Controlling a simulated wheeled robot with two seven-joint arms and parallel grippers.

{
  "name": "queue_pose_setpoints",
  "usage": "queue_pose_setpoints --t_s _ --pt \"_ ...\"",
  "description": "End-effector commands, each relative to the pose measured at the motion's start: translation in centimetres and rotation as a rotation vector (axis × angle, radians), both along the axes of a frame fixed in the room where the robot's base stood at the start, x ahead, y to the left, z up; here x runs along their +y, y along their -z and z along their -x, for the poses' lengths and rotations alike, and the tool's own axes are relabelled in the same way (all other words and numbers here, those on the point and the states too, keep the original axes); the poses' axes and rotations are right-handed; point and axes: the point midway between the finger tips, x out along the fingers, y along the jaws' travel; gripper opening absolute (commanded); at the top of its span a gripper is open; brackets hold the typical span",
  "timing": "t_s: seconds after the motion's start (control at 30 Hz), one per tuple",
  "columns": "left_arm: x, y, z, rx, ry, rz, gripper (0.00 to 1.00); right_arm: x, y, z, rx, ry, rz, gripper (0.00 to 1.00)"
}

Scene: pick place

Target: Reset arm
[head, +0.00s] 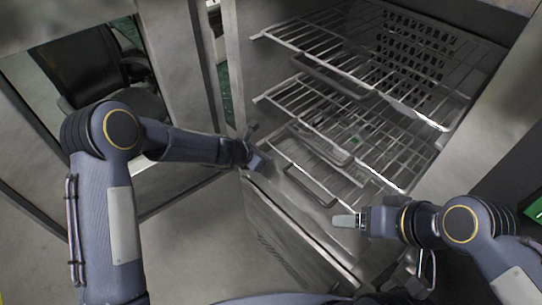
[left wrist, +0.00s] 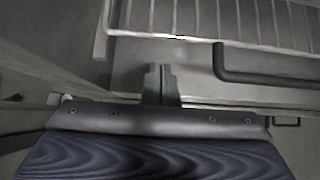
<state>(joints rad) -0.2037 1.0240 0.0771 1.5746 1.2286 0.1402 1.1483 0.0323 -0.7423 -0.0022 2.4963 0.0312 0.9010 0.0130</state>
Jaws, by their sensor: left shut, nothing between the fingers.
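My left arm comes in from the left of the head view, and its gripper (head: 258,163) is at the front left edge of an open metal cabinet, near the lowest wire rack. In the left wrist view the two fingers (left wrist: 160,84) are together with nothing between them. My right gripper (head: 346,220) is at the lower right, in front of the cabinet's bottom edge. It appears empty, but its finger gap is not clear from this angle.
The cabinet holds an upper wire rack (head: 352,62), a middle wire rack (head: 335,118) and a lower wire rack (head: 345,183). Dark handles show near the racks, one also in the left wrist view (left wrist: 262,78). A dark chair (head: 95,75) stands behind the opening at left.

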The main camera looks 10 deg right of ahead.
Motion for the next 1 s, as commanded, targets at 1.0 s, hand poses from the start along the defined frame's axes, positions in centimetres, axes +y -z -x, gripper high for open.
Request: queue_pose_setpoints --t_s 1.0 --pt "8.5 -12.0 5.5 -0.157 0.151 -0.055 0.00 0.0 -0.5 0.0 0.000 0.000 0.000 0.74"
